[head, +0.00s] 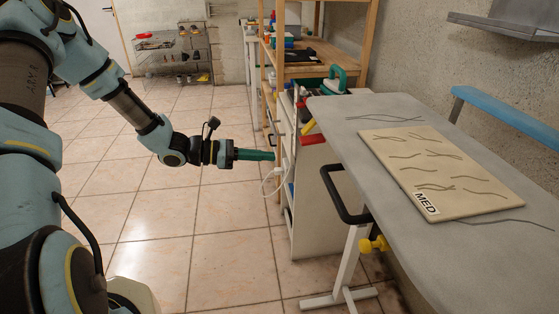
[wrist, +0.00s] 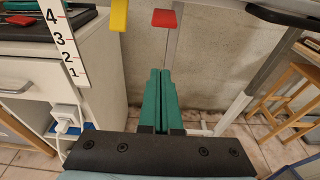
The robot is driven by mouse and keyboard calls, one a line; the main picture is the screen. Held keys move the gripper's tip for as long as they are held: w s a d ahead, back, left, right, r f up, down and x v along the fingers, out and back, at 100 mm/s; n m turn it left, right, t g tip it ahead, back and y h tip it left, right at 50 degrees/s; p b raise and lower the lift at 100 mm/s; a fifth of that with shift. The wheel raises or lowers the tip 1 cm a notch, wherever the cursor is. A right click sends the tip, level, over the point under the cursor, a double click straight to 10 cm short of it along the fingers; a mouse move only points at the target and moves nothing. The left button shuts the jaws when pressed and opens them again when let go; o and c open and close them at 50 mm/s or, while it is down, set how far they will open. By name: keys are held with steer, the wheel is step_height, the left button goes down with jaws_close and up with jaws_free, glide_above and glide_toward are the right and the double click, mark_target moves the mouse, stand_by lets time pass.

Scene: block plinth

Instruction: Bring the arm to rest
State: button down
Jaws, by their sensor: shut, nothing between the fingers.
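My arm comes in from the left in the head view and reaches out over the tiled floor. My gripper (head: 272,156) has green fingers and points right, toward the side of a white drawer cabinet (head: 312,195). In the wrist view my gripper (wrist: 160,72) shows its two green fingers side by side and touching, with nothing between them. The head view does not show clearly how much space lies between the fingertips and the cabinet.
A grey table (head: 450,245) with a black handle (head: 345,200) stands at right. A beige board (head: 440,170) marked MED and several thin dark strands lie on it. Red (head: 312,139) and yellow (head: 308,127) pieces stick out near the cabinet. The floor (head: 220,245) at centre-left is clear.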

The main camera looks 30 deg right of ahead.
steer(key=shift+w+a+r, duration=0.1)
steer(key=shift+a, duration=0.25)
stand_by(0.3)
